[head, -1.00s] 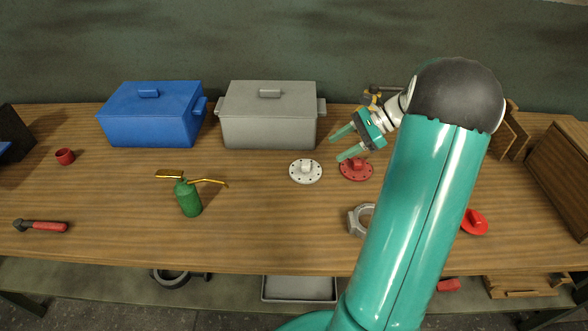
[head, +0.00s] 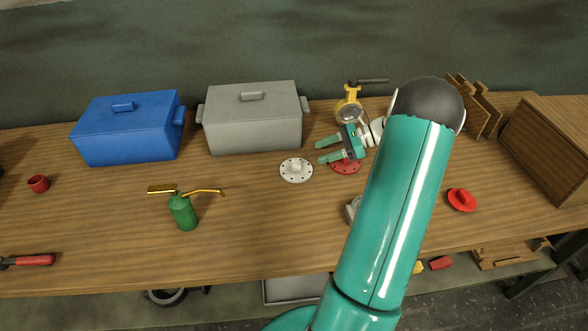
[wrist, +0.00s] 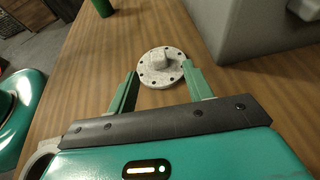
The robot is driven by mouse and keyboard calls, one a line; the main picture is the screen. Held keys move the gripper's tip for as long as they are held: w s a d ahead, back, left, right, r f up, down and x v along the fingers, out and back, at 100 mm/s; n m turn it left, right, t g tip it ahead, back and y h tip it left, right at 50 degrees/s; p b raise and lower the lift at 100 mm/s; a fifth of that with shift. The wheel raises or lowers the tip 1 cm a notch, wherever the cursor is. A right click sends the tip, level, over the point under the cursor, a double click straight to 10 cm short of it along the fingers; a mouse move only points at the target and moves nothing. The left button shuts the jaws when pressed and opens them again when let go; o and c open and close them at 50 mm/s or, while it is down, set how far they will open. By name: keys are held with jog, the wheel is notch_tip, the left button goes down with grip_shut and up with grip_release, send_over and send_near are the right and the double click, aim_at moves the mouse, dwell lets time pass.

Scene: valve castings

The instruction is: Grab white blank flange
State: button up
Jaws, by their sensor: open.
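The white blank flange (head: 296,170) is a round disc with bolt holes and a raised central knob. It lies flat on the bench in front of the grey box. My gripper (head: 319,152) is open and empty, to the right of the flange, with its fingers pointing left. In the wrist view the flange (wrist: 162,67) lies just beyond and between the two open fingertips of my gripper (wrist: 160,74). A red flange (head: 346,167) lies under my gripper, partly hidden by it.
The grey box (head: 252,128) and blue box (head: 128,138) stand at the back. A yellow valve (head: 348,108) stands behind my gripper. A red part (head: 461,199) lies to the right. The bench before the flange is clear.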

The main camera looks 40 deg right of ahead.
aim_at(297, 163)
jog(key=x, duration=0.3)
jog(key=shift+w+a, duration=0.1)
jog(key=shift+a, duration=0.05)
jog(key=shift+s+f+x, duration=0.15)
jog(key=shift+x, duration=1.45)
jog(key=shift+s+f+x, duration=0.1)
jog(key=shift+f+x, duration=0.1)
jog(key=shift+x, duration=1.35)
grip_shut()
